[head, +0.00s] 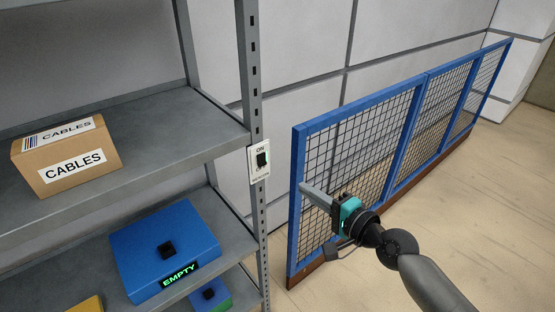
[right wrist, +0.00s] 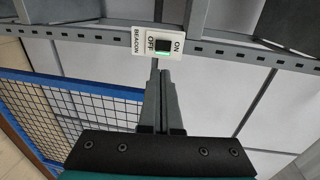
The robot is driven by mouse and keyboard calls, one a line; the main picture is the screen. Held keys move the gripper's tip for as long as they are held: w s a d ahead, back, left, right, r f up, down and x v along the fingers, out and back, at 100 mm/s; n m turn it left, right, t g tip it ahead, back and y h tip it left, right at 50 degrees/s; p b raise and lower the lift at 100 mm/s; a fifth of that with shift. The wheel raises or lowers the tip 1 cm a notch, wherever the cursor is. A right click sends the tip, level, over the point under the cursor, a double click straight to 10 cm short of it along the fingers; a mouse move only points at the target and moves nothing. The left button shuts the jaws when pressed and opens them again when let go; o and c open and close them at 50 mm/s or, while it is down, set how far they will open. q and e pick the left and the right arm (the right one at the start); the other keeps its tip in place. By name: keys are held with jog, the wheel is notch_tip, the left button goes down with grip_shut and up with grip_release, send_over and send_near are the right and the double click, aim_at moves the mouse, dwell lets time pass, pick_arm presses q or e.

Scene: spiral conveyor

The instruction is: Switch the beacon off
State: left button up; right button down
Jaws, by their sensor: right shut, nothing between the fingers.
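The beacon switch (head: 260,160) is a white plate with a black rocker on the front post of the grey shelf rack. In the head view its upper label reads ON. In the right wrist view the switch plate (right wrist: 140,41) reads BEACON, OFF and ON, and a green lit spot shows at the rocker's edge. My right gripper (head: 304,187) is shut and empty, to the right of the switch and apart from it in the head view. In the right wrist view its fingertips (right wrist: 160,73) point toward the plate. My left gripper is not in view. The beacon itself cannot be made out.
The grey rack holds a CABLES carton (head: 68,158) and, lower, a blue box (head: 165,250) marked EMPTY. A smaller blue-green box (head: 210,296) sits below. A blue mesh fence (head: 408,140) stands behind and beside my right arm. Wood floor lies open at right.

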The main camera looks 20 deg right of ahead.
aim_at(263, 163)
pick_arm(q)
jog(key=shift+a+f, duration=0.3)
pick_arm(e)
jog(key=x, duration=1.4)
